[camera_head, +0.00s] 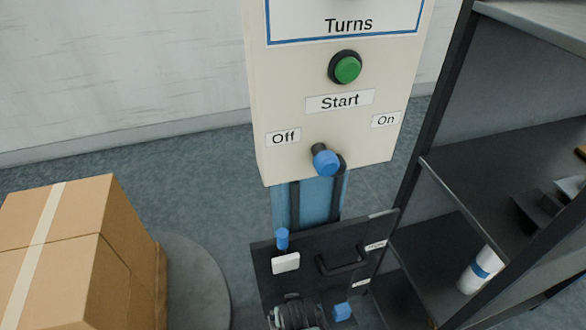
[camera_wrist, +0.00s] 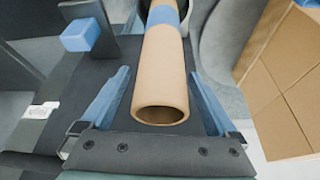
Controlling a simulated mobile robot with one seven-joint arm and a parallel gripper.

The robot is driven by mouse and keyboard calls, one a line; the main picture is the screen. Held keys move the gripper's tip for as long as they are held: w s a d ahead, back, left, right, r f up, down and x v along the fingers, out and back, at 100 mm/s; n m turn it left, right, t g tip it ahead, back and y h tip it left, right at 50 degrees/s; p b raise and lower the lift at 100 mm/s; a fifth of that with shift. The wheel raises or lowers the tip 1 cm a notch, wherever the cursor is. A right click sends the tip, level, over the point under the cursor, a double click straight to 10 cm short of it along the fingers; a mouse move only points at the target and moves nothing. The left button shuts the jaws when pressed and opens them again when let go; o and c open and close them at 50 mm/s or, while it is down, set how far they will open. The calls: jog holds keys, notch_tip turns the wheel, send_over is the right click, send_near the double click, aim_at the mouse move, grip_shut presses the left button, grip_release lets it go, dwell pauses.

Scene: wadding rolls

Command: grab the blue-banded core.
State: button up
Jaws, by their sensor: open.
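The blue-banded core is a brown cardboard tube (camera_wrist: 162,68) in the wrist view, with a blue band around its far part and its hollow open end toward the camera. My gripper (camera_wrist: 159,74) is open, with one blue finger on each side of the tube. Gaps show between the tube and both fingers, so it is not clasped. The tube's far end is cut off by the top of the picture. I cannot make out the core or my gripper clearly in the head view.
A cream control panel (camera_head: 330,125) with a green button (camera_head: 347,69) and a blue-knobbed switch (camera_head: 326,162) stands above a dark panel (camera_head: 350,248). A dark shelf (camera_head: 510,165) holds a white blue-banded roll (camera_head: 481,268) at right. A cardboard box (camera_head: 75,250) stands left.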

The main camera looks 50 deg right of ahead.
grip_shut()
dwell(0.3)
jog(key=shift+r, duration=0.1)
